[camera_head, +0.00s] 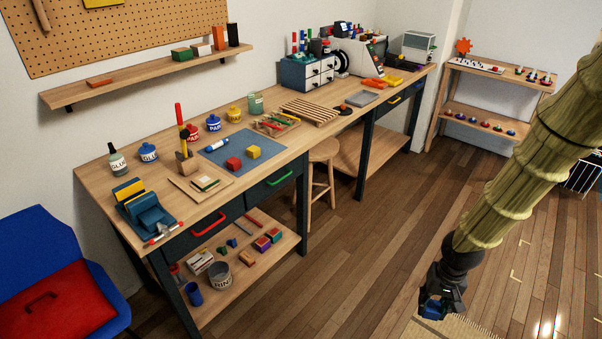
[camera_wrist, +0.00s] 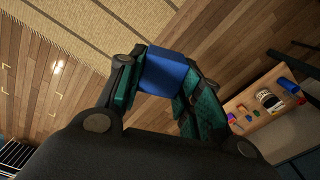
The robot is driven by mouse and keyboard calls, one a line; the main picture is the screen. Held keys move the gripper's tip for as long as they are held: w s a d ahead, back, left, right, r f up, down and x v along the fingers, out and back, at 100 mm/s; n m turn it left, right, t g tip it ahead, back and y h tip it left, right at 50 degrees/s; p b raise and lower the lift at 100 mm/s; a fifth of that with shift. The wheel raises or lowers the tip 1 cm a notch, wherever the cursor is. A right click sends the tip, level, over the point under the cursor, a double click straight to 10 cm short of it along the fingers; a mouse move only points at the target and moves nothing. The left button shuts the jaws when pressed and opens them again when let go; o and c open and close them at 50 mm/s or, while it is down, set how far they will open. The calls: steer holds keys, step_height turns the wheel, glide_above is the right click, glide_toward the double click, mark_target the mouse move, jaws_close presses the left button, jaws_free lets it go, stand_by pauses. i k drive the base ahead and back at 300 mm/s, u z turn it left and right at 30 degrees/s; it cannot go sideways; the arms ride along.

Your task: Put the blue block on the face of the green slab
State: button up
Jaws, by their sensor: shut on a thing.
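My gripper (camera_head: 440,300) hangs low over the floor at the lower right in the head view, well apart from the workbench. It is shut on a blue block (camera_wrist: 165,70), which sits between the two green-padded fingers in the wrist view. The block shows small and dark in the head view (camera_head: 431,312). A green block (camera_head: 181,54), possibly the green slab, is on the wall shelf at the upper left.
The long workbench (camera_head: 330,122) holds paint jars, a blue mat (camera_head: 232,166), a red block, a yellow block and a printer (camera_head: 357,52). A stool (camera_head: 322,152) stands before it. A woven mat (camera_wrist: 60,30) lies below my gripper. The floor between is clear.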

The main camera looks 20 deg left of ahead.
mark_target(205, 179)
steer(key=u, duration=1.75)
steer(key=i, duration=0.3)
steer(key=z, duration=0.15)
